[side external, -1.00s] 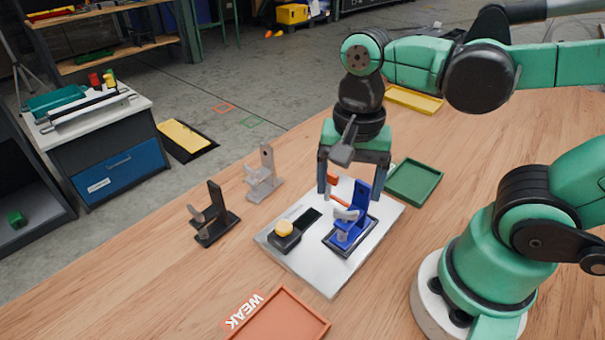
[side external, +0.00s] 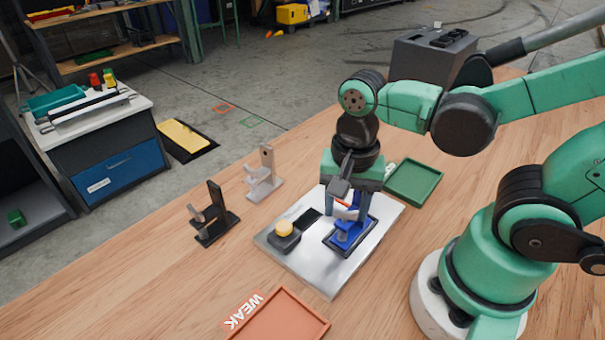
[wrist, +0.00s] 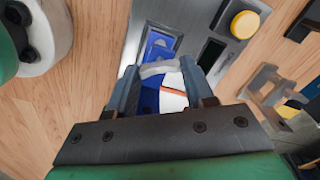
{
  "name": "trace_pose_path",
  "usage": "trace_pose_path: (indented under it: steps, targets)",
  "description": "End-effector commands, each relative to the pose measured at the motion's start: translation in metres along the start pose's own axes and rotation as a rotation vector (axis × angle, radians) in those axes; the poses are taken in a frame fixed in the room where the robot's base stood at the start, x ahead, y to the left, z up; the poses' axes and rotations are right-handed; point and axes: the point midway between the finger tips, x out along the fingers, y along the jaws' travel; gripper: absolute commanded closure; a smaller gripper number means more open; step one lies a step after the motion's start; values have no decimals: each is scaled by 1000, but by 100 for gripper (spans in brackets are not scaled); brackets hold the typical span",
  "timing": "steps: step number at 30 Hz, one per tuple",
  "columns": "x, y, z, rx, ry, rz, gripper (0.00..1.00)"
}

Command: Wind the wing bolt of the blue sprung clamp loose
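The blue sprung clamp (side external: 347,237) stands on a metal plate (side external: 325,279), below my gripper (side external: 347,213). Its pale grey wing bolt (wrist: 159,69) lies between my two fingers in the wrist view. The fingers are well inside full spread and look shut on the wing's two ends. In the side view the fingers hide most of the clamp's upright and the wing. An orange bar (wrist: 172,92) shows between the fingers, behind the wing.
A yellow round button (side external: 284,229) on a black block sits left of the clamp on the plate. A black clamp (side external: 214,218) and a grey clamp (side external: 264,176) stand to the left. A green tray (side external: 414,182) lies right, an orange tray (side external: 280,318) labelled WEAK in front.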

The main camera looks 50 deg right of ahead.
Motion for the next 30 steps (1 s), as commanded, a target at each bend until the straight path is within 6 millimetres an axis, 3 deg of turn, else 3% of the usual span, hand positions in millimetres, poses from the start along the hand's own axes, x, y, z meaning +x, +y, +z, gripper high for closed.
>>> trace_pose_path:
  steps: [1,2,3,30]
  targets:
    - [0,0,0,0,0,0,89]
    - [0,0,0,0,0,0,98]
    - [0,0,0,0,0,0,100]
    - [0,0,0,-128,1,1,100]
